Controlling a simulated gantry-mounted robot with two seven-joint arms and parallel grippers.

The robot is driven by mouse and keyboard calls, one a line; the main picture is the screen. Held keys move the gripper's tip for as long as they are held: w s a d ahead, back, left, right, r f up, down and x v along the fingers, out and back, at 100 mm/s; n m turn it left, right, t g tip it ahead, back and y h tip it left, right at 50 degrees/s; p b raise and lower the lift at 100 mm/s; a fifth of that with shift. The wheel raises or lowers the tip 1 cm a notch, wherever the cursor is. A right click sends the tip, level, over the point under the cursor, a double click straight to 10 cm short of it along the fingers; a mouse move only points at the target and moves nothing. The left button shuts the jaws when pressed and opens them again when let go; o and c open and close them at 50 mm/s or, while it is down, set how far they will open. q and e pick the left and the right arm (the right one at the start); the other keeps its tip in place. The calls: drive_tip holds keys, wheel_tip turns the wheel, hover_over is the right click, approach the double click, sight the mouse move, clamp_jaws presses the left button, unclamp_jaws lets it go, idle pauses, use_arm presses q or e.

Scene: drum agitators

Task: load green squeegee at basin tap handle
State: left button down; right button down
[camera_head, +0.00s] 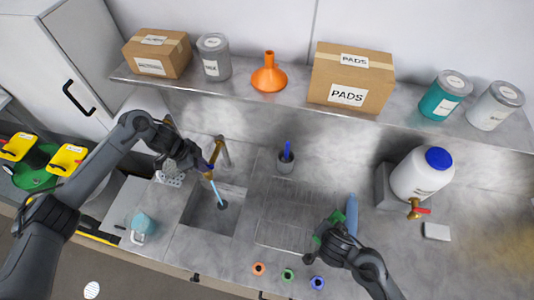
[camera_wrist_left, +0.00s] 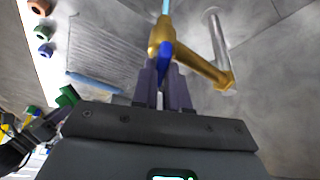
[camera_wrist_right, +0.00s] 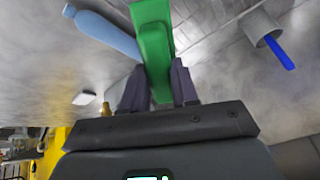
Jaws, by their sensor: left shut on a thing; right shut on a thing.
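The brass basin tap (camera_head: 222,152) stands at the back of the sunken basin (camera_head: 201,221). Its blue handle (camera_wrist_left: 166,58) is between the fingers of my left gripper (camera_head: 207,169), which is shut on it. A light blue stream (camera_head: 218,191) runs from the tap down to the basin drain. My right gripper (camera_head: 323,236) is shut on the green squeegee (camera_wrist_right: 154,45) above the counter, right of the drain rack. The squeegee's green end points up between the fingers in the right wrist view. In the head view the gripper partly hides it.
A grey holder (camera_head: 285,167) with a blue handle stands behind the ribbed rack. A white jug (camera_head: 421,177) with a brass spigot is at right. Three coloured rings (camera_head: 288,273) lie along the front edge.

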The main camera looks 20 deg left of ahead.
use_arm(q)
drive_tip(key=m+g, duration=0.1)
drive_tip(key=m, duration=0.1)
drive_tip(key=shift+w+m+b, duration=0.1)
drive_tip(key=shift+m+b, duration=0.2)
drive_tip(key=shift+b, duration=0.1)
use_arm(e)
drive_tip(key=shift+f, duration=0.6)
use_arm(q)
drive_tip(key=shift+m+g+h, duration=0.3)
drive_tip(key=shift+m+g, duration=0.2)
drive_tip(key=shift+m, duration=0.7)
drive_tip(key=c, duration=1.1)
unclamp_jaws()
drive_tip(key=shift+c, duration=0.2)
drive_tip(key=shift+r, duration=0.15)
drive_tip(key=p+v, duration=0.1)
drive_tip(key=v, duration=1)
drive_tip(key=shift+a+r, duration=0.15)
drive_tip(key=shift+r, duration=0.25)
use_arm(e)
drive_tip(key=shift+r, duration=0.45)
use_arm(q)
drive_tip(key=shift+f, duration=0.1)
